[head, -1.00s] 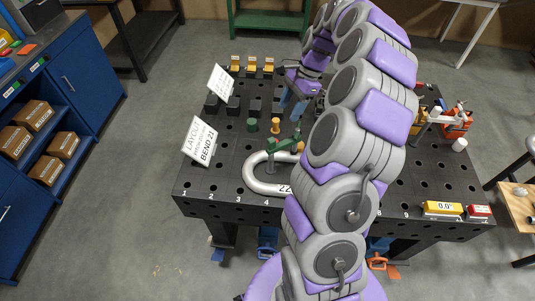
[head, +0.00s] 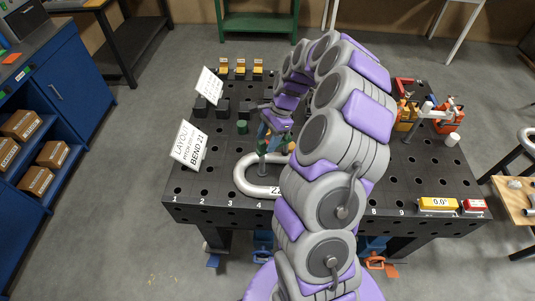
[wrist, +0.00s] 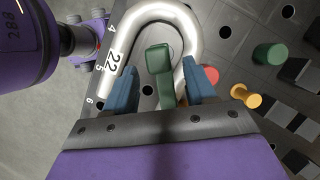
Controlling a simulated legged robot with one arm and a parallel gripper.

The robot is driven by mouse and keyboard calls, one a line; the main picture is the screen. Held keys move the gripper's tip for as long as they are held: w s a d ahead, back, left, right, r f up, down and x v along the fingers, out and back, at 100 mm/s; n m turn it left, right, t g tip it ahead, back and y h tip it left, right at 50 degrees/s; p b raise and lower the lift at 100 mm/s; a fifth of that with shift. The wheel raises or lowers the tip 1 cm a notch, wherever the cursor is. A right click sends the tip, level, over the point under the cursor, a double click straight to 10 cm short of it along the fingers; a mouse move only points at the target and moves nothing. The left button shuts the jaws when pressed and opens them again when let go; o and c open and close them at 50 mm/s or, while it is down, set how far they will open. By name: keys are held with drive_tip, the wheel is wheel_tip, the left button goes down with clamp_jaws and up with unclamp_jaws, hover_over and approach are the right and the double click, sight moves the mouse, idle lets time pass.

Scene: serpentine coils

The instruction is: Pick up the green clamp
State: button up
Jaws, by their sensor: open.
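The green clamp (wrist: 158,62) lies between my gripper's blue fingers in the wrist view, with a gap on each side. Its block-like end shows inside the loop of the bent silver tube (wrist: 192,30) marked 22, and its lower part runs back toward the palm. In the head view the clamp (head: 262,147) is mostly hidden by my gripper (head: 268,143), and the tube (head: 243,178) lies on the table below. My gripper is open and also shows in the wrist view (wrist: 159,75).
The black perforated table (head: 190,203) carries a green cylinder (wrist: 270,54), an orange pin (wrist: 246,96) and a red round part (wrist: 208,74) near my gripper. White layout signs (head: 189,146) stand left. Orange clamps (head: 447,120) and a yellow level (head: 437,205) are right.

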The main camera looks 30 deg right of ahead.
sight(263, 147)
drive_tip(key=x, duration=0.3)
drive_tip(key=shift+w+d+f+b, duration=0.1)
drive_tip(key=shift+f+b, duration=0.2)
drive_tip(key=shift+f, duration=0.1)
drive_tip(key=shift+a, duration=0.55)
drive_tip(key=shift+c, duration=1.4)
drive_tip(key=shift+d, duration=0.3)
drive_tip(key=c, duration=0.5)
clamp_jaws()
